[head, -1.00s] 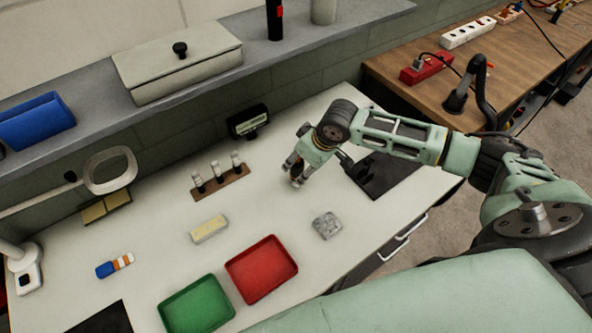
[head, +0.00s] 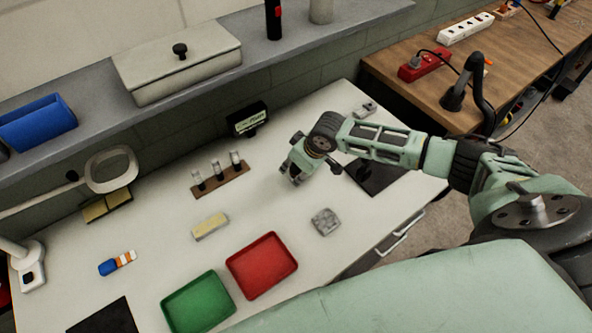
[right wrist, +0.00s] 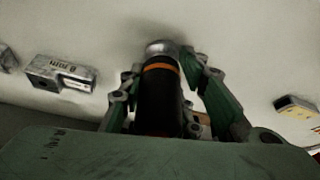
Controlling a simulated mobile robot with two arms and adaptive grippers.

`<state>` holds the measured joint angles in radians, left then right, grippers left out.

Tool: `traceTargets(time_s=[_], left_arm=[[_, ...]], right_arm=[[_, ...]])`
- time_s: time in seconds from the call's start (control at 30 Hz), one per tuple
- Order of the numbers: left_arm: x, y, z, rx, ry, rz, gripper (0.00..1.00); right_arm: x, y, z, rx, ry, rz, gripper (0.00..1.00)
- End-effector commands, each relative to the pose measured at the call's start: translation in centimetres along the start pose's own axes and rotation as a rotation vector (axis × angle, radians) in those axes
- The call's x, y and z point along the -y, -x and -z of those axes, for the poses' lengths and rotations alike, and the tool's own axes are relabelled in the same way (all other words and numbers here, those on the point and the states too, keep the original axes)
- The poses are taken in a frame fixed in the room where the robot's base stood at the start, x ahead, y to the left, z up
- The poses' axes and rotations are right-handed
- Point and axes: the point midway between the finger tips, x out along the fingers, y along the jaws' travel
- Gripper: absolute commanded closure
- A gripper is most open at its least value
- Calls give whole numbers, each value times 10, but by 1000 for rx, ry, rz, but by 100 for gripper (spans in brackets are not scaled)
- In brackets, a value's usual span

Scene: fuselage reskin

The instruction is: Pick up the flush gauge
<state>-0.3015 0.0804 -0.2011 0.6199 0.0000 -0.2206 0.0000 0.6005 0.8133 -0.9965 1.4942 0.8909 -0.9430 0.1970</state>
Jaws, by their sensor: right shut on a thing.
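My right gripper (head: 290,177) is low over the middle of the white bench, pointing down. In the right wrist view its fingers are shut on a dark cylinder with an orange band and a pale metal end, which I take to be the flush gauge (right wrist: 161,95). In the head view the gripper mostly hides it. I cannot tell whether its end touches the bench. My left gripper is not in view.
A red tray (head: 262,265) and a green tray (head: 198,302) lie in front, with a grey block (head: 325,222) and a yellow block (head: 210,226) nearby. A brown rack (head: 220,181) holds upright pieces. A small grey device (head: 364,108) lies behind my arm.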

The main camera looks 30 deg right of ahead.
Motion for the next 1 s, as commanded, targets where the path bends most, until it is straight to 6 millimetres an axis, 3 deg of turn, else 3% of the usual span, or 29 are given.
traceTargets(time_s=[0.2,0.67,0.9,1.0], left_arm=[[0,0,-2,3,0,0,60],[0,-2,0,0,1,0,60],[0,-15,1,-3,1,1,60],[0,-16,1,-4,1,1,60]], right_arm=[[0,0,0,0,-1,0,100],[-1,6,4,-4,-1,0,100],[-1,39,19,-9,2,-2,100],[2,56,0,-1,2,-2,100]])
